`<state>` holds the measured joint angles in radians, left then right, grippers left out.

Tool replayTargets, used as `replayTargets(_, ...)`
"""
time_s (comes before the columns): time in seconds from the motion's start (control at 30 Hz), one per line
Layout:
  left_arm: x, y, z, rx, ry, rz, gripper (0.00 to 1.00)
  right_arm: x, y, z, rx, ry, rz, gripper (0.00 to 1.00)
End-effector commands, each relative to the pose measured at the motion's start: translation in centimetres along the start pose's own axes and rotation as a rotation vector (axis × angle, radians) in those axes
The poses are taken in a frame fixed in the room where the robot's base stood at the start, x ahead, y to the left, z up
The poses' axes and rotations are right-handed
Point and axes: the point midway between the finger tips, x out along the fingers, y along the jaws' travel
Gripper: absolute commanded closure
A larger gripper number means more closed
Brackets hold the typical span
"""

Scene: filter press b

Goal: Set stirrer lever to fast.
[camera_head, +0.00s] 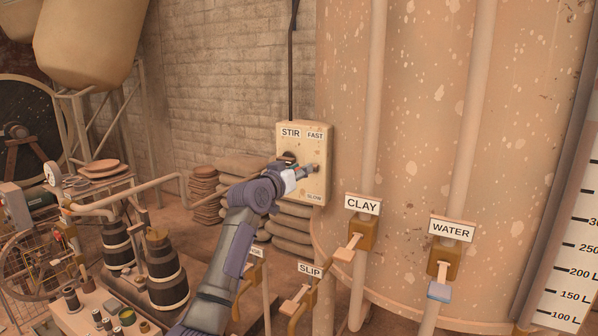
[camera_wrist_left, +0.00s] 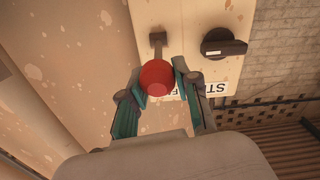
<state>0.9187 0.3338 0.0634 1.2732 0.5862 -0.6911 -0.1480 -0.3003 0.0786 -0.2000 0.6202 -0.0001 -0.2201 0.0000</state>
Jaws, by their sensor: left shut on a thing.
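The stirrer control box (camera_head: 289,185) is a pale, spotted panel on the big tank, with a STIR label, FAST at its upper right and SLOW at its lower right. In the left wrist view, the stirrer lever has a red ball knob (camera_wrist_left: 157,78) on a short dark stem. My left gripper (camera_head: 308,171) is at the box front, with its fingers on both sides of the red knob, shut on it. In the wrist view, the knob lies close to the partly hidden FAST label. In the head view, my gripper hides the knob. My right gripper is not in view.
A black rotary knob (camera_wrist_left: 222,43) sits beside the lever on the same box. The CLAY valve (camera_head: 356,238), WATER valve (camera_head: 441,265) and SLIP valve (camera_head: 298,300) stand to the lower right and below. Sacks (camera_head: 292,222) are piled behind my left arm.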

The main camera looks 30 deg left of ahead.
Motion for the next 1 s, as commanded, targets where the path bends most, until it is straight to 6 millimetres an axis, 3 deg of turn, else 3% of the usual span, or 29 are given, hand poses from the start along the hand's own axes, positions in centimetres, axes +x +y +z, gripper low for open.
replayTargets(0.03,-0.11,0.14,-1.04,0.000,0.022,0.002,1.00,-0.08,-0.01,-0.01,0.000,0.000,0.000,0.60)
replayTargets(0.53,-0.07,0.17,-1.17,0.000,0.022,0.002,1.00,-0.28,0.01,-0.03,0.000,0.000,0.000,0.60)
replayTargets(0.57,-0.07,0.16,-1.16,0.000,0.022,0.002,0.66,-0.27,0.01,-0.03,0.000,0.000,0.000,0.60)
replayTargets(0.7,-0.04,0.12,-0.89,0.000,0.017,0.001,0.42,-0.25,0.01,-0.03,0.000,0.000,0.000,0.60)
replayTargets(1.0,-0.04,0.06,-0.45,0.000,0.008,0.000,0.42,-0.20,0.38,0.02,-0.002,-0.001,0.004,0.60)
